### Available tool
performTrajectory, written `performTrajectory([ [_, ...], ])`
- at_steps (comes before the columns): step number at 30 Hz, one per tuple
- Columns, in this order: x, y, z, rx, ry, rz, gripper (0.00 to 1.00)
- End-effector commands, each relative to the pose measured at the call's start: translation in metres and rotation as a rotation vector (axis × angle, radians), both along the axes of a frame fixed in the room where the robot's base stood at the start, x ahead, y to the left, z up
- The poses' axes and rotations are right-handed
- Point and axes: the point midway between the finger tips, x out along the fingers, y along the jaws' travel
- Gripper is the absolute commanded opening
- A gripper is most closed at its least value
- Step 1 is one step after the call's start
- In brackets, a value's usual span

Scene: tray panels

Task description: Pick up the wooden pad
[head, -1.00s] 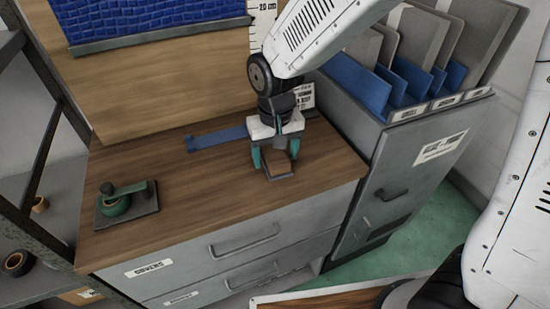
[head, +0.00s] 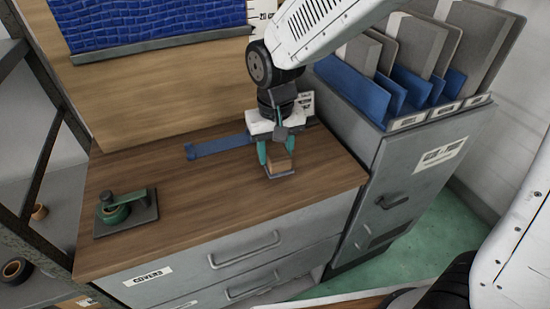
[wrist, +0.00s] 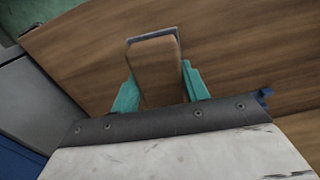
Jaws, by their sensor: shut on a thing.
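The wooden pad (head: 279,163) is a small brown block with a thin grey layer on its underside. It is at the right part of the wooden countertop. My gripper (head: 277,157) points down with its teal fingers shut on the pad's two sides. In the wrist view, the pad (wrist: 156,70) sits between the teal fingers (wrist: 160,92), and a grey edge shows at its far end. I cannot tell for sure whether the pad touches the countertop or is slightly above it.
A green round tool on a dark plate (head: 140,218) stands at the counter's left. A blue strip (head: 220,145) lies behind my gripper. A grey cabinet (head: 410,180) with upright panels stands at the right. The middle of the countertop (head: 205,190) is clear.

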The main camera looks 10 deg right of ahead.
Motion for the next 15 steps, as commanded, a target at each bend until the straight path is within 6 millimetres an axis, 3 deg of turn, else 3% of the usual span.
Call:
performTrajectory([
  [15,-0.113,-0.047,0.012,0.001,-0.002,0.002,0.21],
])
